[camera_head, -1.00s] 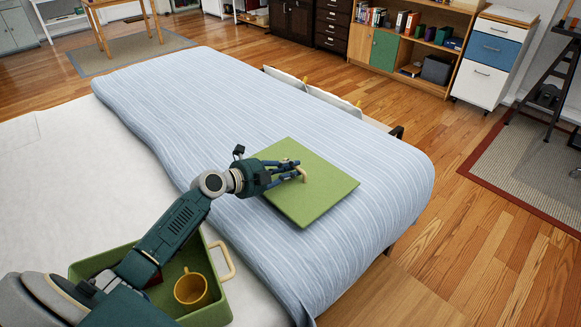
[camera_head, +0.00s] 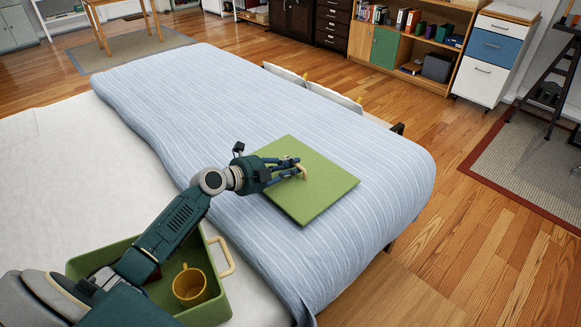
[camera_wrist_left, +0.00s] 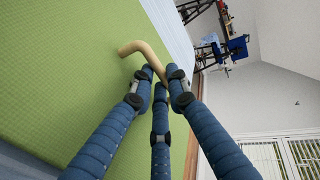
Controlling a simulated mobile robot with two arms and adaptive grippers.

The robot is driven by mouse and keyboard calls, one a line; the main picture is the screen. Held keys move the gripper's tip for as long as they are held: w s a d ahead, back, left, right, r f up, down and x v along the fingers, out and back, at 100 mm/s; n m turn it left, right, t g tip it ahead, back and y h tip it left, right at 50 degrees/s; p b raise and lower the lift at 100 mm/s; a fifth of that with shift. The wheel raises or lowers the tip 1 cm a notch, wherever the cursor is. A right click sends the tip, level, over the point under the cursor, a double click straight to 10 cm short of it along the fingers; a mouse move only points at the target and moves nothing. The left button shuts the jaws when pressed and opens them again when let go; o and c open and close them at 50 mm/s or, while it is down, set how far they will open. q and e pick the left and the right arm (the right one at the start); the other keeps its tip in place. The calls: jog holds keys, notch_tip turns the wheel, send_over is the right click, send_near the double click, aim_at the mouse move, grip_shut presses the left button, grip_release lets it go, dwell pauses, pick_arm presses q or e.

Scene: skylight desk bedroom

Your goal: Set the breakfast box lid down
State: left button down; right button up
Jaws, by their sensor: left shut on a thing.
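The breakfast box lid (camera_head: 318,193) is a flat green square with a tan handle (camera_head: 303,173). It is at the striped blue bedcover, near the bed's right side; I cannot tell whether it touches the cover. My left gripper (camera_head: 296,170) is shut on the lid's handle. In the left wrist view the blue fingers (camera_wrist_left: 162,85) close around the tan handle (camera_wrist_left: 147,56), with the green lid (camera_wrist_left: 70,70) filling the left side. The green breakfast box (camera_head: 214,306) is open at the lower left, partly hidden by my left arm. My right gripper is not in view.
A yellow mug (camera_head: 190,286) stands inside the box, and the box has a tan side handle (camera_head: 226,257). The striped bedcover (camera_head: 190,100) is clear beyond the lid. The bed's right edge drops to the wooden floor (camera_head: 470,220).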

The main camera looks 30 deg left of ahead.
pick_arm(q)
jog(key=shift+f, duration=0.1)
jog(key=c, duration=1.6)
grip_release()
